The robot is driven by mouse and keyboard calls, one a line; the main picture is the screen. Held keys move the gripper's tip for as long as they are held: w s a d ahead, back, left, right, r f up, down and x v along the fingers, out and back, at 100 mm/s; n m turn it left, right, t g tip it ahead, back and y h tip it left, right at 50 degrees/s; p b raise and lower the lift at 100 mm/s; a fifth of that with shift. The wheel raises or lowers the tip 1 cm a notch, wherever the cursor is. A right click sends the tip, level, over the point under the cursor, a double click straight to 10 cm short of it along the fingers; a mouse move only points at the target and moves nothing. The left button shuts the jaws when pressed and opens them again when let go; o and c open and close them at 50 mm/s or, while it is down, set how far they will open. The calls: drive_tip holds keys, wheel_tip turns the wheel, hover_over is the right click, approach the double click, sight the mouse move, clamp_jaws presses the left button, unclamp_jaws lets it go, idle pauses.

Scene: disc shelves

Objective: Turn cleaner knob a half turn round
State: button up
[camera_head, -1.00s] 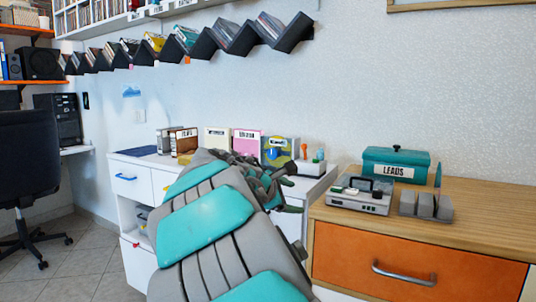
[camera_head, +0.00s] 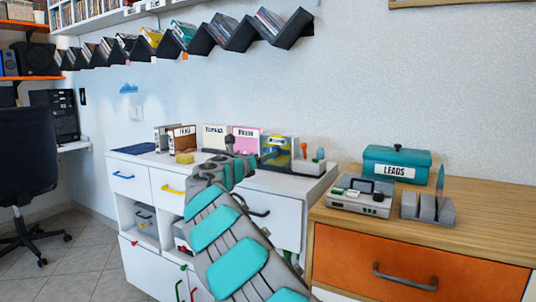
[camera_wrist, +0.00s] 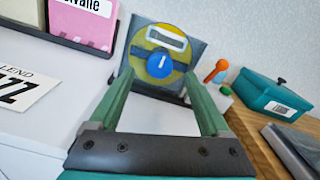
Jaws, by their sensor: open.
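The cleaner (camera_head: 277,152) stands on the white cabinet top in the head view, right of a pink sleeve. My gripper (camera_wrist: 159,76) is open and empty. Its two green fingers frame the knob from in front, apart from it in the picture.
A white card holder and a pink sleeve (camera_wrist: 82,20) stand left of the cleaner. An orange-topped peg (camera_wrist: 216,70) stands to its right. A teal LEADS box (camera_head: 397,163) and a grey device (camera_head: 360,196) are on the wooden cabinet. The white top in front is mostly clear.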

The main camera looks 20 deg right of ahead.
drive_tip(key=shift+x, duration=2.05)
clamp_jaws()
